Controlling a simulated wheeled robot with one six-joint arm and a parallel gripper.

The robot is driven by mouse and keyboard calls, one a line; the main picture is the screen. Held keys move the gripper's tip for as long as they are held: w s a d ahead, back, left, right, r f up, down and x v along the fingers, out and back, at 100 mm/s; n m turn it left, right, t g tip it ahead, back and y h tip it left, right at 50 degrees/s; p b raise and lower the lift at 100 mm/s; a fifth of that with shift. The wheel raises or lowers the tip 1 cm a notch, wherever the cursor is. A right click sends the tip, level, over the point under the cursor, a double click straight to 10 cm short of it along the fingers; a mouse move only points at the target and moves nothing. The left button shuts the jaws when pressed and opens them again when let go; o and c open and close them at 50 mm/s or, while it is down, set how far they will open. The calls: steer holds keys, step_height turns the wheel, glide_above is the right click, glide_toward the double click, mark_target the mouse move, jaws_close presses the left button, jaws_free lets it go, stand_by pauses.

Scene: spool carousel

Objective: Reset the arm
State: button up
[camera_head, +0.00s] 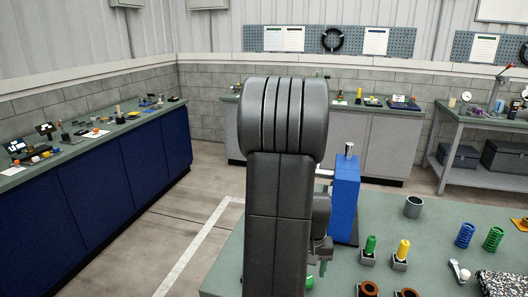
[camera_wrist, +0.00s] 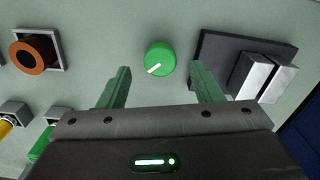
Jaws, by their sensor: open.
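My gripper (camera_wrist: 160,70) is open in the wrist view, its two green fingers spread apart with nothing held between them. A round green knob (camera_wrist: 160,58) with a white mark lies beyond and between the fingertips, on the grey-green tabletop. I cannot tell the height of the fingers above it. In the head view my dark arm stands in the middle of the picture and hides most of the gripper; only bits of it show at the arm's lower right.
In the wrist view, a dark plate with two pale metal blocks (camera_wrist: 264,78) is close right; an orange-rimmed spool (camera_wrist: 38,52) is left. In the head view, a blue upright block (camera_head: 345,200), grey cup (camera_head: 413,207), green peg (camera_head: 370,244), yellow peg (camera_head: 403,249) and coils (camera_head: 465,235) share the table.

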step_height(320, 180, up, 8)
stand_by(0.4)
steer(key=shift+f, duration=0.1)
